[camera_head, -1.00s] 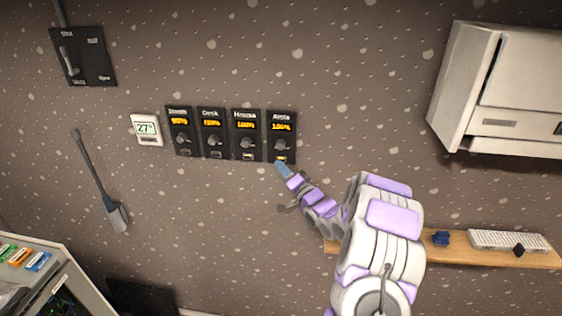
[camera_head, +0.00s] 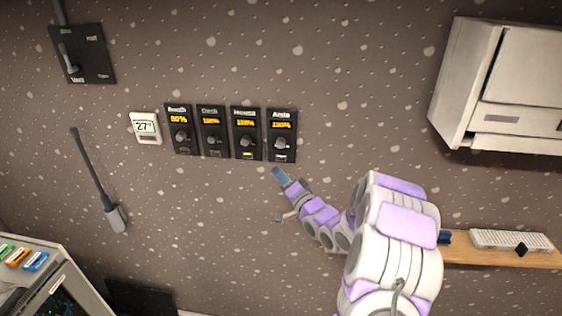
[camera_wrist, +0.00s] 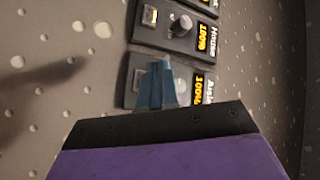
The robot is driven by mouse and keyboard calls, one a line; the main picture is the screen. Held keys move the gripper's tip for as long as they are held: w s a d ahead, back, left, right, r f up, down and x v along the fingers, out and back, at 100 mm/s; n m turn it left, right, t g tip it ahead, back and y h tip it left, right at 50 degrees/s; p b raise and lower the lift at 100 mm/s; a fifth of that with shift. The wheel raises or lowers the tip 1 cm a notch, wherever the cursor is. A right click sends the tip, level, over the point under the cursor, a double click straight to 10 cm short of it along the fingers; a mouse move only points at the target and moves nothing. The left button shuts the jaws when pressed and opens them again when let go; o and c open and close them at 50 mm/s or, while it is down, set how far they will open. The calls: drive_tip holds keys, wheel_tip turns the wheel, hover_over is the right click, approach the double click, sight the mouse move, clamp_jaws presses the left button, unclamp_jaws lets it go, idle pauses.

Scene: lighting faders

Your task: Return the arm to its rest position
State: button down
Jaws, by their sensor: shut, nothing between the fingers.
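My gripper (camera_head: 279,176) is shut and empty, its blue-grey tip pointing at the wall just below the Aisle fader panel (camera_head: 282,135). It also shows in the wrist view (camera_wrist: 157,85), where it covers part of the Aisle panel (camera_wrist: 137,80). In the head view the tip looks apart from the panel. My white and purple arm reaches up from the lower right. To the left of Aisle are the House (camera_head: 247,133), Desk (camera_head: 213,131) and Booth (camera_head: 180,129) panels, each with a knob. Booth reads 80%; Aisle and House seem to read 100%.
A white thermostat (camera_head: 145,128) reads 27 left of the faders. A lever panel (camera_head: 82,55) is at upper left and a white cabinet (camera_head: 505,85) at upper right. A wooden shelf (camera_head: 500,258) holds a keyboard (camera_head: 510,240). A console (camera_head: 50,280) stands at lower left.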

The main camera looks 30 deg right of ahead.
drive_tip(key=shift+s+a, duration=0.25)
drive_tip(key=shift+s, duration=0.1)
drive_tip(key=s+a+f+n+g+h+b, duration=0.45)
drive_tip(key=s+a+f+g+b, duration=0.25)
drive_tip(key=s+f+g+b, duration=0.4)
drive_tip(key=s+a+f+n+g+b, duration=0.1)
drive_tip(key=s+a+f+g+b, duration=0.1)
drive_tip(key=s, duration=1)
drive_tip(key=s+a+f+n+g+b, duration=0.2)
drive_tip(key=s+a+g, duration=0.3)
drive_tip(key=s, duration=0.7)
drive_tip(key=s+a+f+n+g+b, duration=0.2)
drive_tip(key=s+a+f+g+b, duration=0.2)
drive_tip(key=s, duration=0.8)
drive_tip(key=shift+s+a+f+y, duration=0.15)
drive_tip(key=shift+a+f+y, duration=0.15)
drive_tip(key=shift+y, duration=0.15)
